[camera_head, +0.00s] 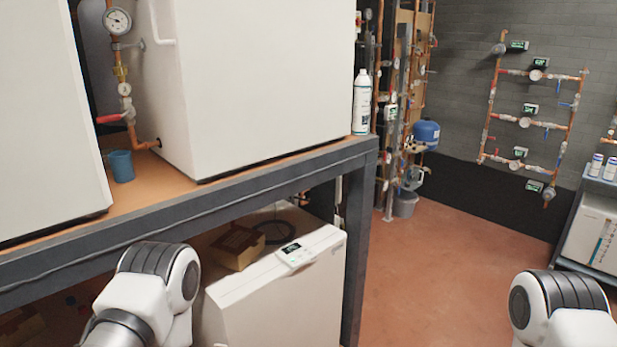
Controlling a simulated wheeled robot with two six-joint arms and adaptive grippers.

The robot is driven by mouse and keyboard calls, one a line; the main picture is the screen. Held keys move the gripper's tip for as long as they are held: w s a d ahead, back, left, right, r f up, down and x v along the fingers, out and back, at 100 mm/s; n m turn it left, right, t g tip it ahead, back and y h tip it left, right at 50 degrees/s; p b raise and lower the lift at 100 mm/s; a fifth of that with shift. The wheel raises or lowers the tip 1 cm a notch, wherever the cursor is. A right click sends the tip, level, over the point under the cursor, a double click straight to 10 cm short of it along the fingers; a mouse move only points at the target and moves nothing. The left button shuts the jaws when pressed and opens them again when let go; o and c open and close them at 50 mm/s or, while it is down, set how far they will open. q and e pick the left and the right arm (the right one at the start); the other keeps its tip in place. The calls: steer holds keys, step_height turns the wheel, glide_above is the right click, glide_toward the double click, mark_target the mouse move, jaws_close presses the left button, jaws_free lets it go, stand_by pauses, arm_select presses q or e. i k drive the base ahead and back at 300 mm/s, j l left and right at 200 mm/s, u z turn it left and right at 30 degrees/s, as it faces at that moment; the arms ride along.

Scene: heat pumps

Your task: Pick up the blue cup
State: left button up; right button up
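The blue cup (121,166) stands upright on the orange-brown top of a grey-framed bench (240,182). It is in the gap between two large white units, near the copper pipework. Nothing touches it that I can see. My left arm comes in at the lower left, below and in front of the bench edge, and its gripper is outside the picture. My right arm shows at the lower right over the open floor, and its gripper is outside the picture too.
White units (265,80) and (45,120) flank the cup closely. Copper pipes with a gauge (117,21) and a red-handled valve (110,118) rise behind it. A white bottle (361,103) stands at the bench's right end. A cardboard box (237,246) sits below. The red floor (430,260) is clear.

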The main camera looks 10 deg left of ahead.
mark_target(121, 161)
steer(key=j+u, duration=0.1)
steer(key=u, duration=1.1)
steer(key=l+u, duration=0.15)
steer(key=l, duration=0.5)
steer(key=k+l+u, duration=0.1)
steer(key=l, duration=0.55)
steer(key=l+u, duration=0.15)
steer(key=l, duration=0.5)
steer(key=k, duration=0.05)
